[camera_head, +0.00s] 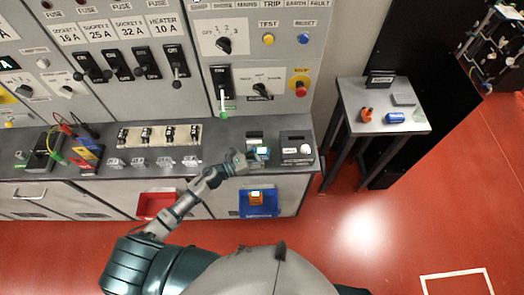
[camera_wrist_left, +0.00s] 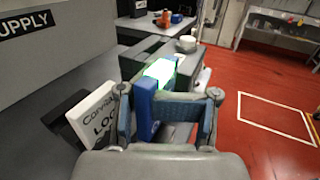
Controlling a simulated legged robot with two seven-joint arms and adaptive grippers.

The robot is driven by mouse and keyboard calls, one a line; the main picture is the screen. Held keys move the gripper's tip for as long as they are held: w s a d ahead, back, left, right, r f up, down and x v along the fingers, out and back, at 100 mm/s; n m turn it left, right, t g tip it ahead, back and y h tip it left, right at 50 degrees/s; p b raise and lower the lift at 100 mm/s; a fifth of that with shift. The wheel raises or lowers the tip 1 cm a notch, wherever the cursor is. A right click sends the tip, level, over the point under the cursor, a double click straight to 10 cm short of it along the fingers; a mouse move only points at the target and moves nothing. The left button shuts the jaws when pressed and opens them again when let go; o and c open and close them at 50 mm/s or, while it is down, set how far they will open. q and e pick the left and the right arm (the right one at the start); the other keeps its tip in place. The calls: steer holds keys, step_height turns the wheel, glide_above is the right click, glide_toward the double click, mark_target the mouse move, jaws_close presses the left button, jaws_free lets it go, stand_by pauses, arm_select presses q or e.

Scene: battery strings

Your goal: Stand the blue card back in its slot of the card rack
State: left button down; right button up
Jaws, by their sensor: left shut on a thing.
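My left gripper (camera_head: 252,157) is at the counter's right part in the head view. In the left wrist view its two fingers (camera_wrist_left: 168,97) are shut on the blue card (camera_wrist_left: 145,108), which stands upright between them, nearer the left finger. A bright green-white lit patch (camera_wrist_left: 160,72) shows just beyond the card. In the head view only a small pale blue bit of the card (camera_head: 263,151) shows at the fingertips. A dark holder (camera_head: 255,136), which looks like the card rack, stands just behind the gripper; its slots cannot be made out. My right gripper is not in view.
A dark box with a white knob (camera_head: 297,148) stands to the right of the gripper. A blue bin (camera_head: 243,203) and a red bin (camera_head: 155,205) are at the counter's front. A white label (camera_wrist_left: 93,117) is close to the left finger. The panel rises behind.

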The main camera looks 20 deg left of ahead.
arm_select(q)
steer(key=shift+a, duration=0.65)
steer(key=shift+a+f, duration=0.15)
steer(key=shift+a, duration=0.4)
steer(key=shift+d, duration=0.9)
steer(key=shift+a, duration=0.4)
steer(key=shift+a+f+b, duration=0.1)
steer(key=shift+a+b, duration=0.1)
steer(key=shift+b, duration=0.15)
steer(key=shift+a+f, duration=0.25)
steer(key=shift+d+f+b, duration=0.1)
steer(key=shift+b, duration=0.2)
steer(key=shift+d+f, duration=0.15)
steer(key=shift+d, duration=0.35)
steer(key=shift+r, duration=0.3)
steer(key=shift+a, duration=0.35)
steer(key=shift+a+b, duration=0.1)
steer(key=shift+b, duration=0.3)
steer(key=shift+a, duration=0.15)
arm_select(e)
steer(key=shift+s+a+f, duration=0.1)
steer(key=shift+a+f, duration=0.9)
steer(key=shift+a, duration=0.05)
